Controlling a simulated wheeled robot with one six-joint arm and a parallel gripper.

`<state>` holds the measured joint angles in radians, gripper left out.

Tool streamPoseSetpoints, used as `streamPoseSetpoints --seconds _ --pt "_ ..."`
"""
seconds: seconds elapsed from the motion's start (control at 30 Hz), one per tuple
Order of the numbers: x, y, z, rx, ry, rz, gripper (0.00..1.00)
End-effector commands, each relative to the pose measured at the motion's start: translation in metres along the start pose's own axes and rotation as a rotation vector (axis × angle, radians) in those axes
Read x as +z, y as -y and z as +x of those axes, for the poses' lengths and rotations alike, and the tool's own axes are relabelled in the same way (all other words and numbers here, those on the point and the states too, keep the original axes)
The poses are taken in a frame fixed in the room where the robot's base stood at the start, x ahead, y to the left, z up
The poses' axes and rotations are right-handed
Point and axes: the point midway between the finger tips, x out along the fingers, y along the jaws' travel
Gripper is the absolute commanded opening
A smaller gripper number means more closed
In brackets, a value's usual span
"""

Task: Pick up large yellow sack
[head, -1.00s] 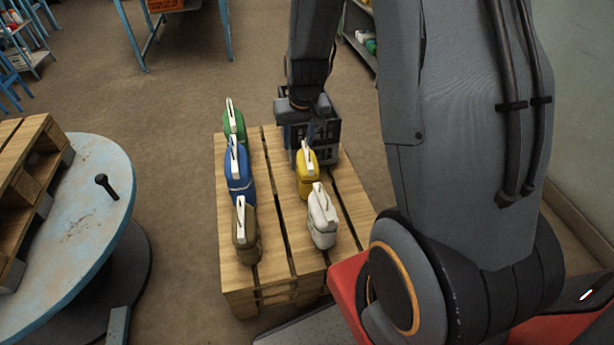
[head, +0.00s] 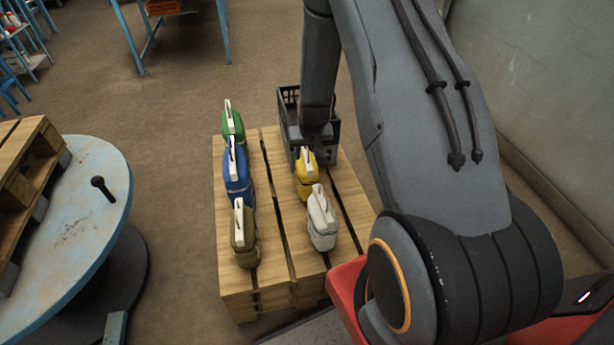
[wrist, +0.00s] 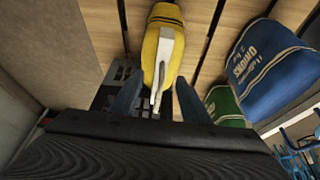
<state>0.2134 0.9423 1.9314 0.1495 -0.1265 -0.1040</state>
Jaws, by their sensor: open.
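The large yellow sack (head: 306,181) stands upright on the wooden pallet (head: 279,243), in the right row behind a white sack. It has a pale sewn top seam. In the wrist view the yellow sack (wrist: 165,28) lies just ahead, its pale seam end between the two fingers. My gripper (wrist: 158,92) is open, one blue-grey finger on each side of that end. I cannot tell whether the fingers touch it. In the head view my arm hides most of the gripper, just behind the sack's top.
A white sack (head: 322,222) stands in front of the yellow one. Green (head: 233,126), blue (head: 238,180) and brown (head: 243,240) sacks form the left row. A black crate (head: 289,104) sits at the pallet's back. A round table (head: 88,215) stands left.

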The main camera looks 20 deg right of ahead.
Motion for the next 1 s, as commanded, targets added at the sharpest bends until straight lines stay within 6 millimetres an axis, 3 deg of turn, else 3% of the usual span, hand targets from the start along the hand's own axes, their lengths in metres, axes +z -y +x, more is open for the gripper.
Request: streamPoseSetpoints --seconds 0.2,0.47,0.57,0.73,1.0 --pt "0.0 0.0 0.024 0.0 0.001 0.001 0.42" --pt "0.0 0.0 0.026 0.0 0.001 0.0 0.42" --pt "0.0 0.0 0.026 0.0 0.001 0.0 0.3" --pt "0.0 0.0 0.026 0.0 0.001 0.0 0.01" --pt "0.002 0.0 0.028 0.0 0.004 0.0 0.0"
